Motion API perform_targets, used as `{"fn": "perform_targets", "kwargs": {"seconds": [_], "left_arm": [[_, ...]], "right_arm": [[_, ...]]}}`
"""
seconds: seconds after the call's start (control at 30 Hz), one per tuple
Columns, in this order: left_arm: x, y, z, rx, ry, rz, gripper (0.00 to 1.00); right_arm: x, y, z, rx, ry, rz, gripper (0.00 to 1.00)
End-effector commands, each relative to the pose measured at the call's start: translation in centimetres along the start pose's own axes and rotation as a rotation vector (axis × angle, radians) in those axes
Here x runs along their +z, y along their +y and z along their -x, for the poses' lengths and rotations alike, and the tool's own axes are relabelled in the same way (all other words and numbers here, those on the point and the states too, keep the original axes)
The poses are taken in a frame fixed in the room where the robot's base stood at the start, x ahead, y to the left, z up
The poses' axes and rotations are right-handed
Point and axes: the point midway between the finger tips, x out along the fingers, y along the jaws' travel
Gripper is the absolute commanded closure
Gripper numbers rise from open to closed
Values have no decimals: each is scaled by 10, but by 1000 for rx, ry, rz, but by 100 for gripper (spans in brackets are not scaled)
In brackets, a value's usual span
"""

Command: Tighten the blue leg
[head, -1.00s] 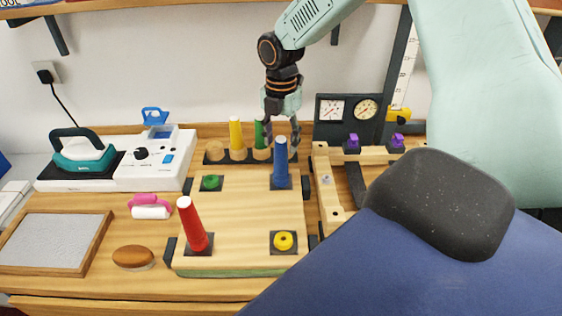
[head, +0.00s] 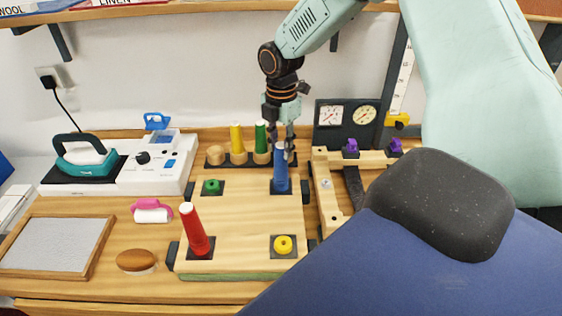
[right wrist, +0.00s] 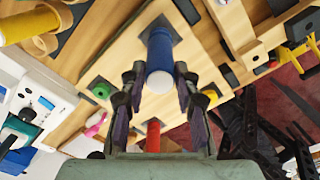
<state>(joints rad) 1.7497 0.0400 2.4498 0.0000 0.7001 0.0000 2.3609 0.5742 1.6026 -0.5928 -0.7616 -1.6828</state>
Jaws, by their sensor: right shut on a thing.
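The blue leg (head: 281,178) stands in its dark square socket at the back right corner of the wooden board (head: 235,225). My right gripper (head: 281,150) is at the top of the blue leg, shut on it. In the right wrist view the blue leg (right wrist: 160,62) is between the two fingers (right wrist: 158,85), its white end towards the camera. The red leg (head: 194,230) stands, leaning slightly, in the front left socket. A green socket ring (head: 211,187) and a yellow socket ring (head: 283,244) are in the other corners with no leg. My left gripper is not in view.
A rack (head: 215,157) behind the board holds a yellow leg (head: 237,138) and a green leg (head: 261,137). A wooden frame with purple knobs (head: 352,146) stands to the right. An iron (head: 85,155), pink roller (head: 152,211) and brush (head: 136,261) lie to the left.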

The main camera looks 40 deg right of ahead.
Motion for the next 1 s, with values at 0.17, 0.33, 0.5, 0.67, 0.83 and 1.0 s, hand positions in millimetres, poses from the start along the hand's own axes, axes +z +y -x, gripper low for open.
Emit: {"fn": "perform_targets", "kwargs": {"seconds": [0.17, 0.33, 0.5, 0.67, 0.83, 1.0], "left_arm": [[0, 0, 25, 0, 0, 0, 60], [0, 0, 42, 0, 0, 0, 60], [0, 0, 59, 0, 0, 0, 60], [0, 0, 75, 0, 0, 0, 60], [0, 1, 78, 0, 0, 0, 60], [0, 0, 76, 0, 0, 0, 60]], "right_arm": [[-1, -1, 5, -5, 1, -209, 97], [-1, -1, 5, -4, 0, -410, 97], [-1, -1, 5, -3, -1, -614, 97], [-1, -1, 5, -4, -1, -810, 97], [-1, -1, 2, -2, 0, -1002, 97], [-1, 0, 1, 0, 0, -1090, 97]]}}
